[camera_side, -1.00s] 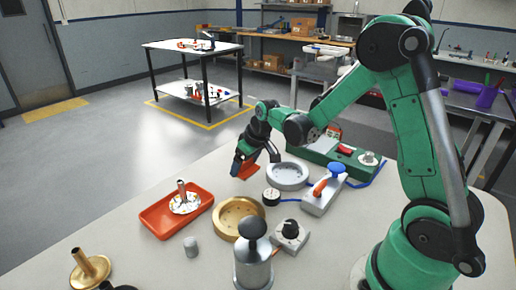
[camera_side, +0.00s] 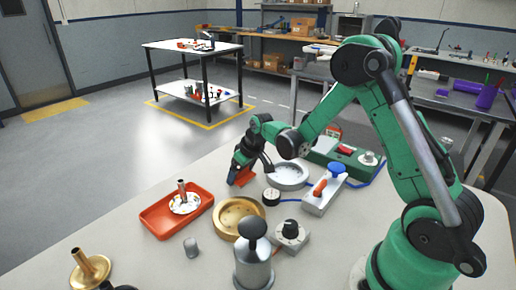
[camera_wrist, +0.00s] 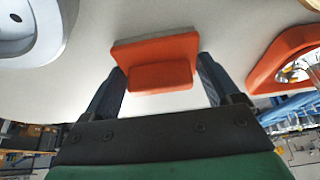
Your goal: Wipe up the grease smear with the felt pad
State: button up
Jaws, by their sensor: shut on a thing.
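My gripper (camera_side: 240,172) is shut on the felt pad, an orange-red block with a grey felt face. The pad (camera_side: 241,177) is low over the table between the orange tray and the pale ring housing, but I cannot tell whether it touches. In the wrist view the pad (camera_wrist: 158,65) sits between the two dark fingers (camera_wrist: 160,85), its grey layer toward the pale table. I see no grease smear in either view; it may be hidden by the pad or gripper.
An orange tray (camera_side: 152,220) with a metal dish (camera_side: 185,204) is to the left. A pale ring housing (camera_side: 289,176), a brass ring (camera_side: 222,222), a black-knobbed box (camera_side: 290,235) and a plunger-topped metal can (camera_side: 253,267) stand around.

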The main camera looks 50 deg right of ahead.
jog(key=shift+s, duration=0.8)
jog(key=shift+r, duration=4.2)
jog(key=shift+w, duration=0.1)
